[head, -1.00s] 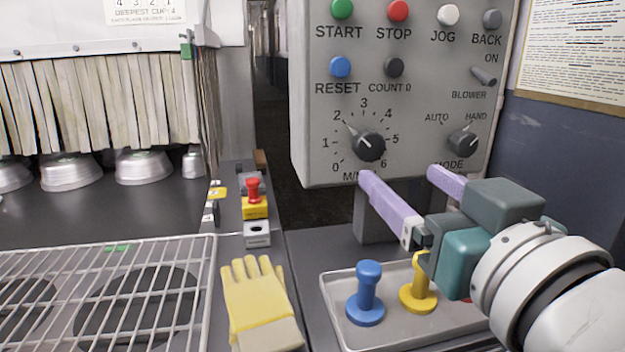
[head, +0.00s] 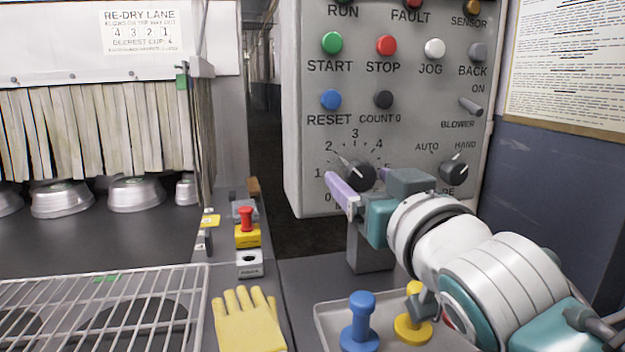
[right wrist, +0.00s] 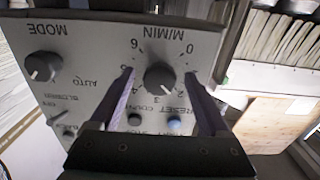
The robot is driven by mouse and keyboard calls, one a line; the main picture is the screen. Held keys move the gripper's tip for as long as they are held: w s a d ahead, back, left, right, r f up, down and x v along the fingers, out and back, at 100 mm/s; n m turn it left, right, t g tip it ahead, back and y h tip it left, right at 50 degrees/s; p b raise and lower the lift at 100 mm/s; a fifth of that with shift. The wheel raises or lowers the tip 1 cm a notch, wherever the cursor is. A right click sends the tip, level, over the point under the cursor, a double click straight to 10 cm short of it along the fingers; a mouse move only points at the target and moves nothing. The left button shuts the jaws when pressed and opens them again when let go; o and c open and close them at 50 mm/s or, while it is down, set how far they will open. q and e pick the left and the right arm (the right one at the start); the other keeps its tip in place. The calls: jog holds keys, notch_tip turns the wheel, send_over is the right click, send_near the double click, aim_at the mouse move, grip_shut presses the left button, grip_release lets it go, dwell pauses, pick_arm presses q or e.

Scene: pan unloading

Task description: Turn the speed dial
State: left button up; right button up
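The speed dial (head: 359,174) is a black round knob on the grey control panel, ringed by a scale from 0 to 6 and marked M/MIN. Its pale pointer seems to face up and left, near the 2. My right gripper (head: 357,177) is open in front of it, with one lilac finger to each side. In the right wrist view the dial (right wrist: 160,76) shows between the two fingertips (right wrist: 158,74), with a gap on both sides. How far the tips reach along the knob is hard to tell. My left gripper is not in view.
The mode knob (head: 453,172) sits right of the dial, close to my right gripper. Buttons, including the blue reset (head: 330,99), sit above. Below are a tray (head: 325,318) with blue and yellow pegs, a yellow glove (head: 248,322) and a red-topped stop button (head: 246,218).

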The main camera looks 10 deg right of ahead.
grip_shut()
dwell(0.4)
jog(key=shift+n, duration=0.3)
jog(key=shift+n+p, duration=0.3)
jog(key=shift+n, duration=0.6)
jog(key=n, duration=0.3)
jog(key=shift+n+p, duration=0.3)
jog(key=n, duration=0.3)
jog(key=shift+n, duration=2.1)
jog(key=shift+d, duration=0.1)
